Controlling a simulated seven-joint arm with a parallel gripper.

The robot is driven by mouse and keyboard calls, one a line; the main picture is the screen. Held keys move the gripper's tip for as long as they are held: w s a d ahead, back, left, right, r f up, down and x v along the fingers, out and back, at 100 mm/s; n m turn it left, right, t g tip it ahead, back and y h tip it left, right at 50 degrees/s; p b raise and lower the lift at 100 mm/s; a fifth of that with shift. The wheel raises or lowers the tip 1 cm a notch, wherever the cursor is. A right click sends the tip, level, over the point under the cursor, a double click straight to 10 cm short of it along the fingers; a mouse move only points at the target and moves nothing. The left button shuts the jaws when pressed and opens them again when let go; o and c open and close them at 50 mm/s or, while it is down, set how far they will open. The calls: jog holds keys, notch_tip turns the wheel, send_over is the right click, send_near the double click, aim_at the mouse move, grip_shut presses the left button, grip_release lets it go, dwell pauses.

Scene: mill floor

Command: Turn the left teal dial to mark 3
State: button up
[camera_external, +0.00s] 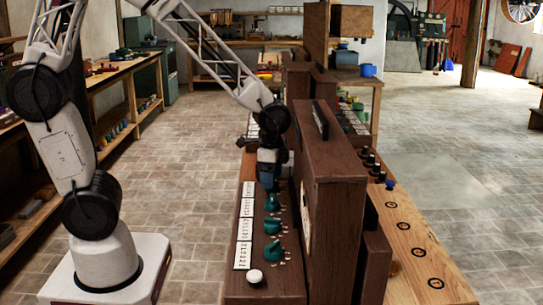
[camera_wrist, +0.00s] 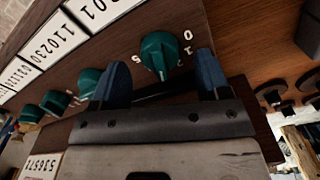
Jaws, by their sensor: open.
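Several teal dials sit in a row on the sloping brown console (camera_external: 235,290). The end dial (camera_wrist: 159,50) lies between and just beyond the fingertips of my gripper (camera_wrist: 162,62) in the wrist view. My gripper is open around it, with a gap on both sides. White numerals ring this dial, partly hidden; I cannot tell which mark it points to. In the external view my gripper (camera_external: 268,187) is low over the far end of the row and hides that dial. Nearer dials (camera_external: 271,203), (camera_external: 273,226) and (camera_external: 273,250) show clear of it.
White number plates (camera_external: 242,256) line the console beside the dials. A white knob (camera_external: 255,276) is at its near end. A tall brown cabinet (camera_external: 332,190) stands close to the right of my gripper. A wooden bench (camera_external: 425,285) with ring marks lies beyond it.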

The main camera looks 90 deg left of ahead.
jog(key=shift+r, duration=2.85)
jog(key=shift+s+d+r, duration=0.2)
jog(key=shift+d+r, duration=0.05)
jog(key=shift+r, duration=0.05)
jog(key=s+d+r+n+t, duration=0.1)
jog(key=s+d+r, duration=0.5)
jog(key=s, duration=0.3)
jog(key=s+d+r+n+t, duration=0.1)
jog(key=s+d+r+n, duration=0.1)
jog(key=s+d+r, duration=0.4)
jog(key=s, duration=0.4)
jog(key=shift+d+t, duration=0.2)
jog(key=shift+t, duration=0.1)
